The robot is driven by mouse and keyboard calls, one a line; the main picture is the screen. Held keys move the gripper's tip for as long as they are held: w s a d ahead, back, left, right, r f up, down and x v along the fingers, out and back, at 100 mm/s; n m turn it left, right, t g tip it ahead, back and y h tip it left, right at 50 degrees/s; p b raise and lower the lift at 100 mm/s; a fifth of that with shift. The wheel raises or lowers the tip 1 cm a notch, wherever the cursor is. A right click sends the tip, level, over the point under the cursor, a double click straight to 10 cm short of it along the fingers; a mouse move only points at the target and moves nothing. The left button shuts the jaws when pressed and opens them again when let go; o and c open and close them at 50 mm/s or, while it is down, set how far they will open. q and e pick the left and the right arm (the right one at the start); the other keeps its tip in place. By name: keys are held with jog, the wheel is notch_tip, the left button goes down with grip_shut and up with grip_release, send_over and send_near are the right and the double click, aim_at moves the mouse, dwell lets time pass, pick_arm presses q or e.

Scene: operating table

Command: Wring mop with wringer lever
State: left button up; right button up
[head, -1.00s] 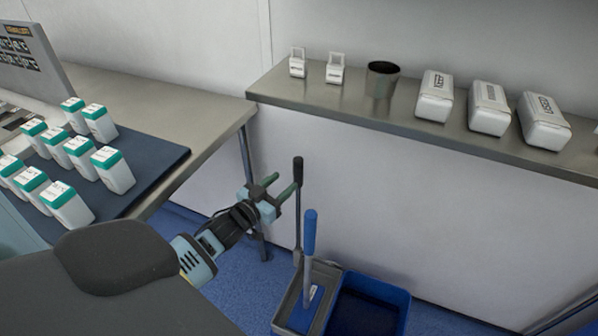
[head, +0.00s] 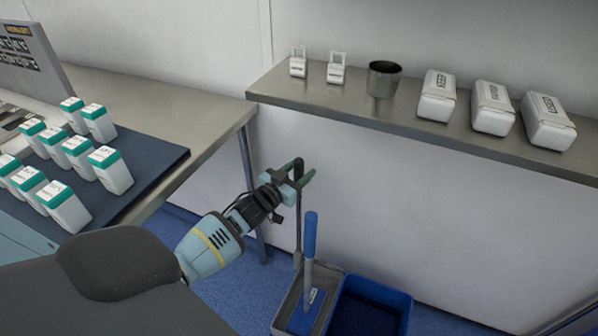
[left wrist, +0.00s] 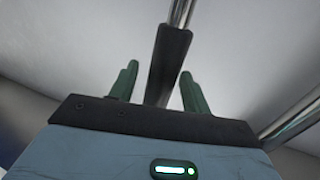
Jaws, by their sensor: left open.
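The wringer lever (head: 298,225) is an upright rod with a black grip, rising from the grey wringer (head: 287,312) at the lower middle of the head view. My left gripper (head: 303,171) is open at the lever's top, one green finger on each side of the grip. In the left wrist view the black grip (left wrist: 168,65) runs between the two spread fingers (left wrist: 159,72), with gaps at both sides. The mop (head: 310,235) has a blue handle and stands in the wringer, its blue head low inside. My right gripper is out of view.
A blue bucket (head: 400,308) adjoins the wringer at right. A metal shelf (head: 420,130) along the wall holds white packs and a dark cup (head: 383,80). A table (head: 190,110) with several teal-capped bottles stands left. Blue floor is free left of the wringer.

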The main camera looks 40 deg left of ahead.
pick_arm(q)
jog(key=shift+c, duration=0.3)
grip_shut()
jog(key=shift+s, duration=0.1)
